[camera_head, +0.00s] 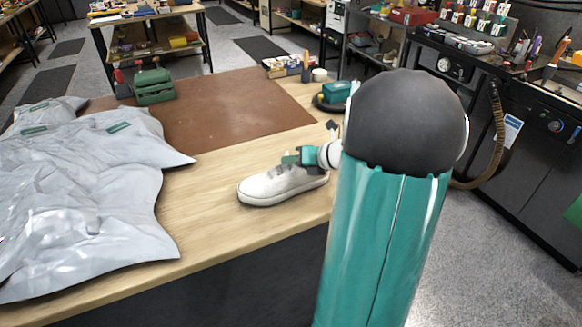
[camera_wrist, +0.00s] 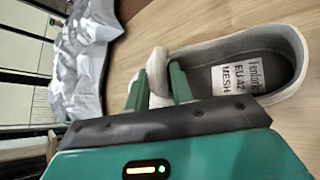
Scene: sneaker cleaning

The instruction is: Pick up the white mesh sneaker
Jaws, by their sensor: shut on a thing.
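The white mesh sneaker (camera_head: 272,187) sits on the wooden bench top in the head view, toe to the left and heel to the right. My gripper (camera_head: 291,158) is over its upper, and my arm hides part of the heel side. In the wrist view the sneaker (camera_wrist: 285,36) shows its open collar, with an insole label (camera_wrist: 241,77) reading "MESH". The green fingers of my gripper (camera_wrist: 160,88) are shut on the sneaker's tongue area, one finger on each side of it. Whether the sole touches the bench is hard to tell.
Crumpled grey plastic bags (camera_head: 85,190) cover the left of the bench (camera_head: 225,220). A brown mat (camera_head: 220,110) lies behind, with a green vise-like tool (camera_head: 153,86) on it. A teal box (camera_head: 336,92) and small items stand at the back right.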

